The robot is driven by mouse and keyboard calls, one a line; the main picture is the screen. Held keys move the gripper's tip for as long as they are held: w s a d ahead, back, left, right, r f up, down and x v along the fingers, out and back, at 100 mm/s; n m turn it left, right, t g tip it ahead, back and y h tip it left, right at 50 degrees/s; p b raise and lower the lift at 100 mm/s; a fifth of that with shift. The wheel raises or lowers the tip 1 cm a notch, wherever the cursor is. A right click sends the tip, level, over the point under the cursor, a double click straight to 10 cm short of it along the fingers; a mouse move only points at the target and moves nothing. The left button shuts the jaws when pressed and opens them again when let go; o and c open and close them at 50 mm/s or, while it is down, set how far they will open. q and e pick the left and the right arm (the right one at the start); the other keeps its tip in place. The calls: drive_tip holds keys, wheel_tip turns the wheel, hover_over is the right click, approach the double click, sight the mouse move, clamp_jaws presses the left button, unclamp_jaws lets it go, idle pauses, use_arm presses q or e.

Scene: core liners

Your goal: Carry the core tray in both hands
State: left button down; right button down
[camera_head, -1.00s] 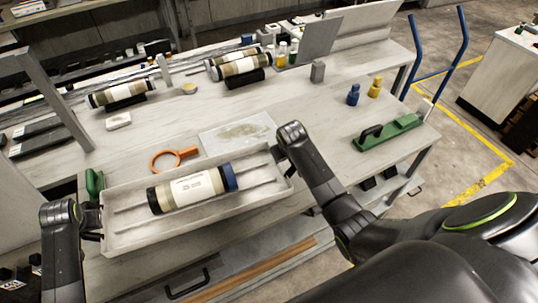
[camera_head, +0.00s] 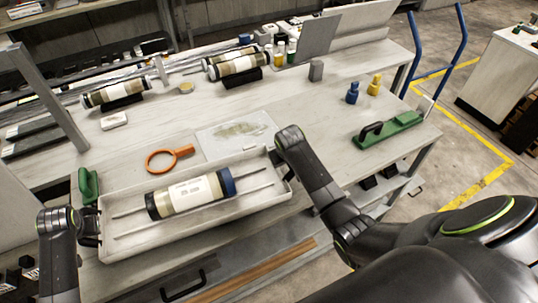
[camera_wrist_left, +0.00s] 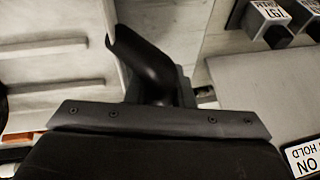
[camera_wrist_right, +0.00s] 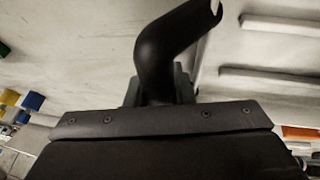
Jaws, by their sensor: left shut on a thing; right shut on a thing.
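The core tray (camera_head: 124,226) is a shallow pale tray with raised walls, at the front of the bench in the head view. A core tube (camera_head: 190,193), cream and dark with a blue end, lies in it between two thin rails. My left gripper (camera_head: 90,228) is shut on the tray's left end. My right gripper (camera_head: 278,158) is shut on its right end. The tray's interior also shows in the left wrist view (camera_wrist_left: 50,70) and right wrist view (camera_wrist_right: 270,52). The grip points are mostly hidden by dark gripper parts.
An orange ring magnifier (camera_head: 168,157) and a flat sheet (camera_head: 238,130) lie just behind the tray. A green block with a black handle (camera_head: 390,129) is at the right. Several cores on stands, such as this one (camera_head: 115,95), stand farther back. The workbench (camera_head: 310,105) is clear in the middle.

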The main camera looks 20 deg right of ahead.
use_arm(q)
drive_tip(key=shift+w+f+b, duration=0.15)
drive_tip(key=shift+f+b, duration=0.3)
use_arm(e)
drive_tip(key=shift+w+f, duration=0.1)
drive_tip(key=shift+f, duration=0.35)
use_arm(q)
drive_tip(key=c, duration=1.6)
unclamp_jaws()
use_arm(e)
drive_tip(key=c, duration=1.6)
unclamp_jaws()
use_arm(q)
drive_tip(key=o, duration=0.3)
drive_tip(key=shift+s+d, duration=0.1)
drive_tip(key=shift+s, duration=0.15)
use_arm(e)
drive_tip(key=o, duration=0.3)
drive_tip(key=shift+s, duration=0.2)
use_arm(q)
drive_tip(key=shift+o, duration=0.2)
use_arm(e)
drive_tip(key=shift+o, duration=0.2)
drive_tip(key=shift+a, duration=0.1)
use_arm(q)
drive_tip(key=shift+r, duration=0.1)
